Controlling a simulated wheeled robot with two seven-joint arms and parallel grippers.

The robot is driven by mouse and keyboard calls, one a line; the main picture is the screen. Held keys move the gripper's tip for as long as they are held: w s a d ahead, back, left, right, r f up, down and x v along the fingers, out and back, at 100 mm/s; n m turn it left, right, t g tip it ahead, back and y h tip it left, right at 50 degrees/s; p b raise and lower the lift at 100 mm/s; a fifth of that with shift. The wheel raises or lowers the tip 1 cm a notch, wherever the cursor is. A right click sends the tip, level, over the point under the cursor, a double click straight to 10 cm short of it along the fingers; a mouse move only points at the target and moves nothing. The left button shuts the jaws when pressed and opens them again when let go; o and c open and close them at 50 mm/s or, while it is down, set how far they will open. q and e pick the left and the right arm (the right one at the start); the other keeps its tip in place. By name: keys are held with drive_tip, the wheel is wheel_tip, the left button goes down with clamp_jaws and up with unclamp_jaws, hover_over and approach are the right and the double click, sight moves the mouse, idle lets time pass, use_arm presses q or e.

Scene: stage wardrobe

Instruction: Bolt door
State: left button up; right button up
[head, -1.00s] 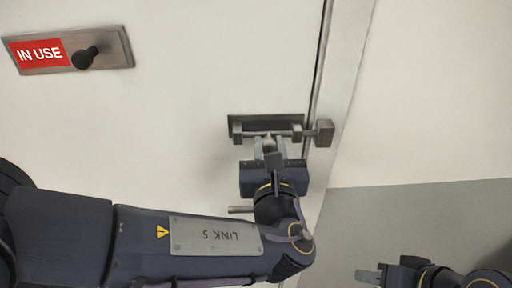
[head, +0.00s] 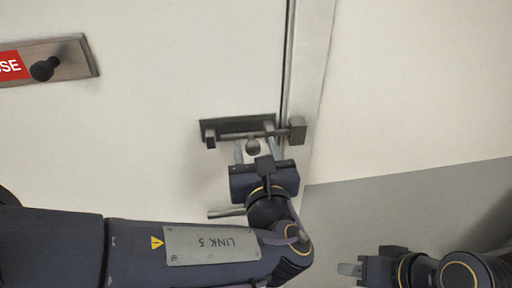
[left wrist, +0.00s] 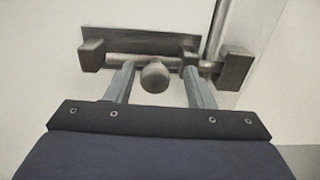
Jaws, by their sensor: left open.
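The door bolt has a dark back plate (head: 208,127) on the white door (head: 150,105), with a metal rod and a round knob (head: 253,147) hanging from it. A keeper block (head: 297,131) sits on the frame across the door gap. In the left wrist view the rod runs across the gap to the keeper (left wrist: 236,68); how deep it sits inside is hidden. My left gripper (head: 256,150) is open, one finger on each side of the knob (left wrist: 155,76), with gaps between. My right gripper (head: 349,269) is low at the right, away from the door; its jaw opening is unclear.
A metal sign plate (head: 75,55) with a red label and black knob is at upper left, cut by the picture edge. A lever handle (head: 226,212) sticks out below the bolt, close to my left wrist. Bare wall (head: 420,90) lies to the right.

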use_arm(q)
drive_tip(key=s+b, duration=0.1)
drive_tip(key=s, duration=0.6)
drive_tip(key=shift+d, duration=0.35)
drive_tip(key=a+f+n+g+y, duration=0.1)
drive_tip(key=a+f+n+g, duration=0.25)
drive_tip(key=a, duration=0.25)
drive_tip(key=w+a+f+n+g+y, duration=0.1)
drive_tip(key=a+f+n+g, duration=0.25)
drive_tip(key=a, duration=0.35)
drive_tip(key=a+f+n+g+y, duration=0.2)
drive_tip(key=a+f+n, duration=0.1)
drive_tip(key=a+n, duration=0.25)
drive_tip(key=s+a+f+n+g+h, duration=0.2)
drive_tip(key=s+n, duration=0.4)
drive_tip(key=n, duration=0.4)
drive_tip(key=s+a+f+n+g+h, duration=0.2)
drive_tip(key=s+f+n+h, duration=0.3)
drive_tip(key=n, duration=0.5)
drive_tip(key=shift+s+a+f+g+h, duration=0.25)
drive_tip(key=shift+s+a+g+h, duration=0.2)
drive_tip(key=shift+a+h, duration=0.35)
drive_tip(key=n, duration=0.1)
drive_tip(key=n+t, duration=0.1)
drive_tip(key=r+n+h, duration=0.1)
drive_tip(key=n, duration=0.1)
drive_tip(key=shift+d+t, duration=0.25)
drive_tip(key=shift+c, duration=0.3)
